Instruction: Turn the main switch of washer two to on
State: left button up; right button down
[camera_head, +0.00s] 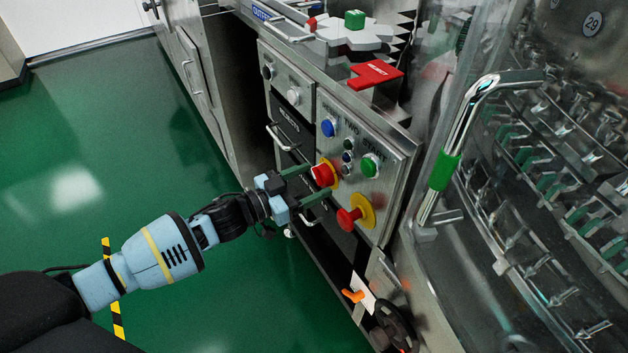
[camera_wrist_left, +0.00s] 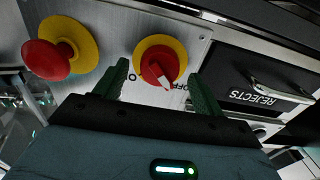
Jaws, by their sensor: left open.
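The main switch (camera_head: 323,174) is a red rotary knob on a yellow round plate, on the washer's steel control panel (camera_head: 396,164). In the left wrist view the knob (camera_wrist_left: 158,68) has a white pointer angled down right towards the word OFF, with ON at the lower left. My left gripper (camera_head: 306,182) is open, its green fingers pointing at the panel around the knob. In the left wrist view its fingertips (camera_wrist_left: 157,72) stand on either side of the switch; contact cannot be told. My right gripper is not in view.
A red mushroom button (camera_head: 348,218) on yellow sits below the switch, close to the lower finger. Blue (camera_head: 328,128) and green (camera_head: 369,166) buttons are above. A rejects drawer (camera_head: 292,130) with handles is left of the panel.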

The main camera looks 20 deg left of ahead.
pick_arm(q)
jog(key=shift+w+d, duration=0.4)
jog(key=shift+w, duration=0.1)
jog(key=c, duration=1)
jog(key=shift+o, duration=0.2)
